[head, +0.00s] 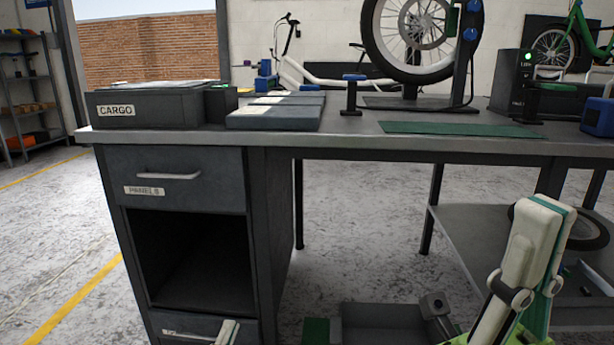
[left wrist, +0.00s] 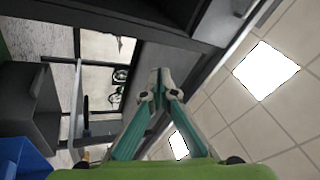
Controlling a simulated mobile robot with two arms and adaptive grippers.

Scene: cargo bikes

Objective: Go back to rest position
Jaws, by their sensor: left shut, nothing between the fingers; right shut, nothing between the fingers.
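My left gripper (head: 228,332) barely shows at the bottom edge of the head view, in front of the lower drawer. Only a pale fingertip part of it is visible there. In the left wrist view its white and teal fingers come together at the tips (left wrist: 159,88), shut with nothing between them. My right gripper (head: 545,215) is at the lower right of the head view, pointing up. Its white and teal fingers lie side by side, shut and empty. It is in front of the bench's open space. The rest of both arms is mostly hidden.
A grey workbench (head: 350,142) spans the view, with a drawer cabinet (head: 270,220) at left. On it are a CARGO box (head: 150,108), flat grey panels (head: 275,117), a green mat (head: 455,128) and a wheel (head: 372,30) on a stand. A grey tray (head: 380,318) is low in front.

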